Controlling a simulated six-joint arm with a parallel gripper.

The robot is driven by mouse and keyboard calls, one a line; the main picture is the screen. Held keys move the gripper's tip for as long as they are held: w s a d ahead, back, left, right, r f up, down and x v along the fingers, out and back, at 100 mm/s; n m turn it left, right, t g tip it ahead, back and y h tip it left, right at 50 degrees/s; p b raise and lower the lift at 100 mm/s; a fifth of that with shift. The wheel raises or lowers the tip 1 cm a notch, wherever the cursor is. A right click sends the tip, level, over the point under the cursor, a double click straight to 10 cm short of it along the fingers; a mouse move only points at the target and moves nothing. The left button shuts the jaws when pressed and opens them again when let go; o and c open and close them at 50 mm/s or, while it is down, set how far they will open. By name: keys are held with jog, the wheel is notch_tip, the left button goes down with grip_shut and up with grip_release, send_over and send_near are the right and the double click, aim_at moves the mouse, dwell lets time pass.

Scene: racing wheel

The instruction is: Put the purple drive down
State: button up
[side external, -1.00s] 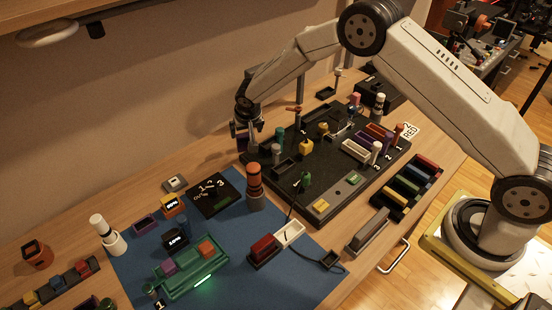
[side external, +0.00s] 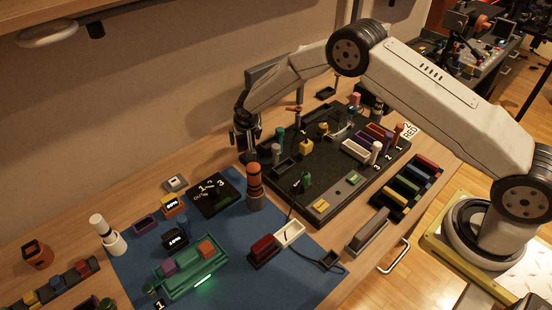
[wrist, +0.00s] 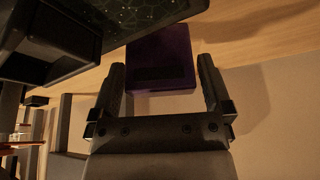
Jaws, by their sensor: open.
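The purple drive (wrist: 163,50) is a dark purple block in the wrist view. It lies between and just beyond the tips of my open gripper (wrist: 161,66), with a gap visible at the sides. It appears to rest on the wooden table beside a dark board. In the side view my gripper (side external: 246,145) is low at the back-left edge of the black board, pointing down. The drive is mostly hidden or too dark to make out there.
The black board (side external: 318,198) with several pegs and blocks lies right of my gripper. A dark number panel (side external: 213,195) and an orange-topped cylinder (side external: 254,180) stand in front. A blue mat (side external: 300,285) holds a green tray (side external: 180,282). The wall is close behind.

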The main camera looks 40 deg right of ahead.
jog(key=c, duration=1.3)
jog(key=shift+o, duration=0.2)
jog(key=shift+r, duration=0.15)
notch_tip(320, 180, up, 10)
jog(key=shift+f, duration=0.1)
jog(key=s+d+r+n, duration=0.1)
jog(key=s+d+r, duration=0.2)
jog(key=s, duration=0.3)
jog(key=s+d+r+n+y, duration=0.1)
jog(key=s+d+r+n, duration=0.1)
jog(key=s+d, duration=0.3)
jog(key=s+d+r+n, duration=0.1)
jog(key=s+d+r, duration=0.2)
jog(key=s, duration=0.4)
jog(key=shift+s+d+r+n+t+y, duration=0.3)
jog(key=shift+s+d+r, duration=0.05)
jog(key=shift+d+r, duration=0.1)
